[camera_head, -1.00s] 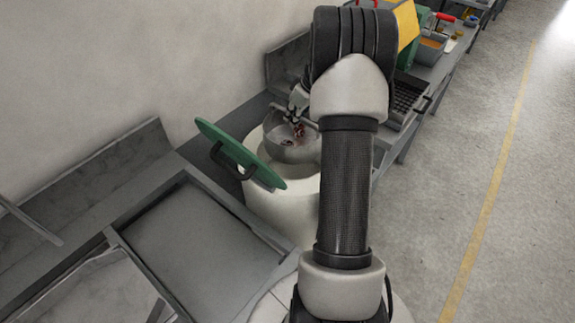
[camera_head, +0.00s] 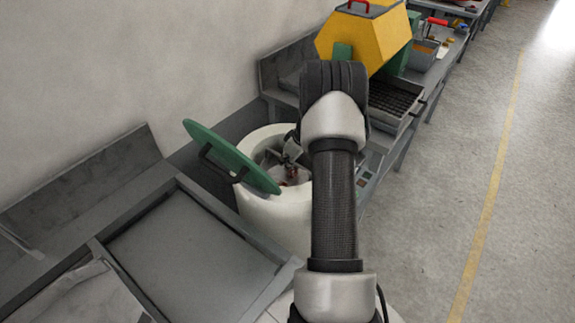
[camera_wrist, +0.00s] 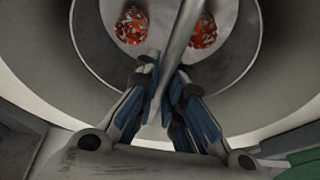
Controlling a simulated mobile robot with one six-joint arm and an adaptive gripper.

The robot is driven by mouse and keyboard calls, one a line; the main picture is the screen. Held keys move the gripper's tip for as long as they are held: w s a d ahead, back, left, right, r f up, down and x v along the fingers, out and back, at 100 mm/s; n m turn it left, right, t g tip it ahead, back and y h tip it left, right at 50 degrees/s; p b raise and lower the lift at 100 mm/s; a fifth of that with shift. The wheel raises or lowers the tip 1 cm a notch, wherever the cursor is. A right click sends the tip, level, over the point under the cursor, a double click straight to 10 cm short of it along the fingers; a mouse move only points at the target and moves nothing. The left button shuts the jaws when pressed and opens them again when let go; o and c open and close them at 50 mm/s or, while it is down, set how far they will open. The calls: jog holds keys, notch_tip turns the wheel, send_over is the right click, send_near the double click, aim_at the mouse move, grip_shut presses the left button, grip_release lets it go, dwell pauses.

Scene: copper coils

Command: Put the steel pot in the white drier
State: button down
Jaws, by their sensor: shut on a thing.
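The white drier (camera_head: 275,215) is a round white drum with its green lid (camera_head: 232,157) tilted open on the left. The steel pot (camera_head: 268,168) is down inside the drum's mouth, below the rim in the head view. In the wrist view the pot (camera_wrist: 92,30) shows copper coils (camera_wrist: 131,25) inside it and a bar handle (camera_wrist: 183,35) across it. My gripper (camera_wrist: 164,80) is shut on the handle. In the head view my gripper (camera_head: 291,160) is partly hidden by the arm. Whether the pot touches the drum's floor cannot be told.
A yellow machine (camera_head: 365,40) with a grated tray (camera_head: 393,97) stands on the bench behind the drier. A grey bench with a shallow tray (camera_head: 190,250) is at the front left. The floor (camera_head: 430,190) on the right is clear.

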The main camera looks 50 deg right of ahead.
jog(key=shift+f, duration=0.25)
jog(key=shift+f, duration=0.2)
jog(key=c, duration=1.7)
grip_release()
jog(key=p+v, duration=0.3)
jog(key=v, duration=0.9)
jog(key=shift+r, duration=0.15)
